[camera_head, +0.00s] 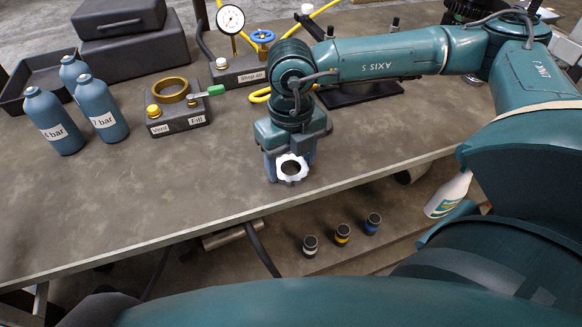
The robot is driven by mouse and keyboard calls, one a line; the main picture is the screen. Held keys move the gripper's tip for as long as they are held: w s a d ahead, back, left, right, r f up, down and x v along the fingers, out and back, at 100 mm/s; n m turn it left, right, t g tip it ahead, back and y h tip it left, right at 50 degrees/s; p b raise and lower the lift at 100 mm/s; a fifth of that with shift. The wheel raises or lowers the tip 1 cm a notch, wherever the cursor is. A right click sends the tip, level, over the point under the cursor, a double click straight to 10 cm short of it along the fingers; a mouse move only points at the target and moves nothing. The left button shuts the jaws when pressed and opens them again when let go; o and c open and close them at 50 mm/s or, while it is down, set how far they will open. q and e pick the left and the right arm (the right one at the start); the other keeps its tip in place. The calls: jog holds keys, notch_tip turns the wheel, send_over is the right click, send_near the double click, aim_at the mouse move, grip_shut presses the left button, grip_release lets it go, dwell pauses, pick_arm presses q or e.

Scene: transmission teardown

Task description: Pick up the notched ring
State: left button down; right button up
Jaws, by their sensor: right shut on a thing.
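The white notched ring (292,158) is held in my right gripper (290,166), near the front edge of the workbench. It has a scalloped rim and a round hole, and its face is turned toward the camera. The fingers sit on either side of it, and part of its rim is hidden by them. I cannot tell whether it touches the bench top. My left gripper is out of view.
A fixture (179,120) marked Vent and Fill carries a brass ring (172,84). Several blue bottles (103,118) stand left, by black cases (120,20). A gauge block (238,72) stands behind. The bench's front left (120,205) is clear. Small capped containers (342,235) sit below.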

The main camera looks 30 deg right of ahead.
jog(key=shift+c, duration=0.8)
jog(key=shift+r, duration=0.1)
